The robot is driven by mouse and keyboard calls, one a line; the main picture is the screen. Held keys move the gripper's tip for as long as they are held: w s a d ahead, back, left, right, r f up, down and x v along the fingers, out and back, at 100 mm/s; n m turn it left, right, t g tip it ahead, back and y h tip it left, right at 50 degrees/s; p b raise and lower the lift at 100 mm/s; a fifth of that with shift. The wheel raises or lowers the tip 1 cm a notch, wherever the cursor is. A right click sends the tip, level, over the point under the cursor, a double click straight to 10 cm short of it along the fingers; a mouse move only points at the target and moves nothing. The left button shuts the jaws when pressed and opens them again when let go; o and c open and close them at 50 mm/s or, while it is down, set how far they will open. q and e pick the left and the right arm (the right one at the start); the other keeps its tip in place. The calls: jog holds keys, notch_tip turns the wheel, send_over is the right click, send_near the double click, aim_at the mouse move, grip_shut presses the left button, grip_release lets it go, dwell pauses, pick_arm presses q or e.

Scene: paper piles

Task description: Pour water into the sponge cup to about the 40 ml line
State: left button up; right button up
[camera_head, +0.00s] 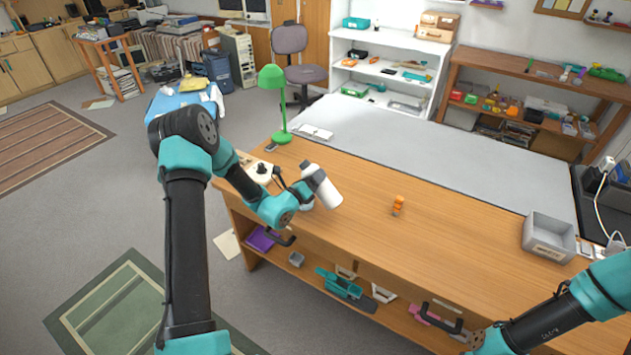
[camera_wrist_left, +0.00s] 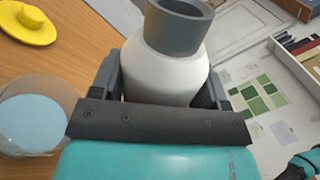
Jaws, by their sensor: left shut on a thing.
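My left gripper (camera_head: 308,188) is shut on a white bottle (camera_head: 328,193) with a grey neck, above the left part of the wooden table. The bottle is tilted in the head view; its grey neck (camera_wrist_left: 180,25) points away from the gripper in the left wrist view. A clear round cup (camera_wrist_left: 62,92) with a light blue sponge-like filling (camera_wrist_left: 32,122) stands beside the gripper, at the left of that view. The cup is mostly hidden behind my left gripper in the head view. I cannot make out its level lines or any water stream. My right gripper is not shown.
A yellow disc with a knob (camera_wrist_left: 27,22) lies near the cup. An orange item (camera_head: 398,205) stands mid-table, and a grey bin (camera_head: 550,237) sits at the right. A green lamp (camera_head: 274,95) stands at the back left. The table between the bottle and bin is mostly clear.

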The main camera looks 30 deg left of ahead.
aim_at(308, 163)
pick_arm(q)
jog(key=shift+r, duration=0.1)
jog(key=shift+a+r+m, duration=0.3)
jog(key=shift+r+m, duration=0.4)
jog(key=shift+r, duration=0.1)
jog(key=shift+a+r+m, duration=0.25)
jog(key=shift+r+m, duration=0.45)
jog(key=shift+r, duration=0.1)
jog(key=shift+g, duration=0.3)
jog(key=shift+w+a+r+m, duration=0.1)
jog(key=shift+a+r+m, duration=0.2)
jog(key=shift+r+m, duration=0.5)
jog(key=shift+a+r+m, duration=0.3)
jog(key=shift+r+m, duration=0.2)
jog(key=shift+r, duration=0.55)
jog(key=shift+w+a+m+g+h, duration=0.1)
jog(key=shift+a+m+g+h, duration=0.4)
jog(key=shift+m, duration=0.7)
jog(key=shift+a, duration=0.2)
